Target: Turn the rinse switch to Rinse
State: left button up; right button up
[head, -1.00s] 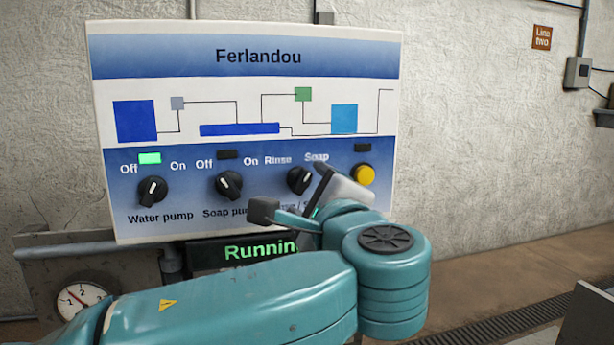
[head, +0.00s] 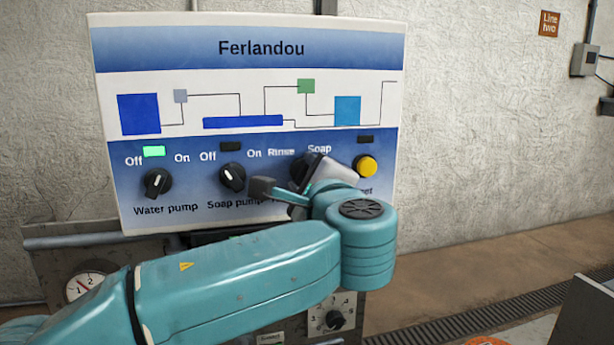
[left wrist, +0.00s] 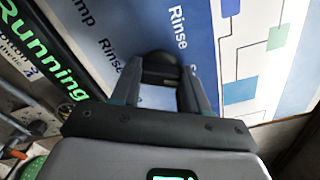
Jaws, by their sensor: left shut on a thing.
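The rinse switch (head: 303,166) is a black knob on the Ferlandou panel, below the words Rinse and Soap. My left gripper (head: 298,181) covers most of it in the head view, so its pointer direction is hidden there. In the left wrist view the black knob (left wrist: 160,70) sits between the two fingertips of my left gripper (left wrist: 160,88), which is shut on it. The word Rinse is printed beside it. I cannot tell the knob's exact turn. My right gripper is not in view.
The water pump knob (head: 157,183) has a lit green lamp (head: 153,151). The soap pump knob (head: 232,178) stands close left of my gripper, and a yellow button (head: 367,167) close right. A gauge (head: 86,286) and a numbered dial (head: 335,320) are lower down.

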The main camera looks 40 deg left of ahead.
pick_arm(q)
jog(key=shift+n+b, duration=4.8)
jog(key=shift+n, duration=1.1)
jog(key=shift+r, duration=0.15)
jog(key=o, duration=1)
jog(key=shift+o, duration=0.3)
jog(key=shift+w, duration=0.1)
